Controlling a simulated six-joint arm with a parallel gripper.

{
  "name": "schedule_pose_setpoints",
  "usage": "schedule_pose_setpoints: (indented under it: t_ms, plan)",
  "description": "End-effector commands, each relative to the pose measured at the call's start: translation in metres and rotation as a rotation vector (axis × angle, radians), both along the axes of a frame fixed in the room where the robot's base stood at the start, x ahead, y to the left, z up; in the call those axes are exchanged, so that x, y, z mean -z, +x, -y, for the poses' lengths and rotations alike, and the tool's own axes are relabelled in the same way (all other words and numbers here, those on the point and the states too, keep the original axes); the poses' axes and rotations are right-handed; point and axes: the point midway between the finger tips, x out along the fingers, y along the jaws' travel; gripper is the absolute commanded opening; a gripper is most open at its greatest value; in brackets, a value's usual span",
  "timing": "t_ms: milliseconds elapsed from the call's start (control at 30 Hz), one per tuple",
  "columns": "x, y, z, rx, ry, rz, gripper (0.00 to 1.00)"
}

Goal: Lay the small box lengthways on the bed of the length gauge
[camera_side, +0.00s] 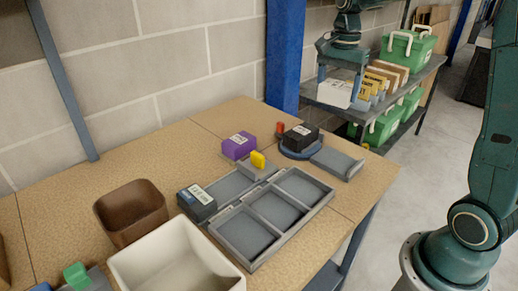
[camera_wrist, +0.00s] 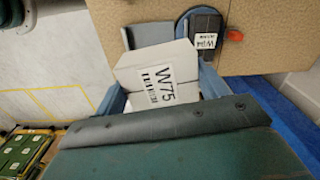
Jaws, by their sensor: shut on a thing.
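My gripper (camera_side: 339,86) is shut on a small white box (camera_side: 336,95). In the wrist view the box (camera_wrist: 158,75) shows a W75 label and sits between the two blue fingers (camera_wrist: 160,98). In the side view it is held up, apart from the table, with the shelf behind it. The length gauge appears to be the grey bed (camera_side: 228,188) with a yellow piece (camera_side: 258,160) at its far end. A dark blue labelled box (camera_side: 197,203) is at the bed's near left end; I cannot tell whether it rests on it.
A tray (camera_side: 243,238) with three empty compartments lies beside the bed. A purple box (camera_side: 238,146), a black box (camera_side: 300,135) on a round blue stand (camera_side: 301,153), and a grey plate (camera_side: 334,160) with a raised end are behind. Brown (camera_side: 131,212) and white (camera_side: 178,262) bins stand nearer.

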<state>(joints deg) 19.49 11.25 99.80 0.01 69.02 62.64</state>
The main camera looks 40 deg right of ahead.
Motion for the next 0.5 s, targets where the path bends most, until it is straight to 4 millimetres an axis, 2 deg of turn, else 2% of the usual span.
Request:
schedule_pose_setpoints:
  t_ms: [267,500]
  plan:
    - [0.03,0.052,-0.058,-0.373,0.0,-0.001,0.48]
    - [0.062,0.089,-0.126,-0.736,0.002,-0.002,0.48]
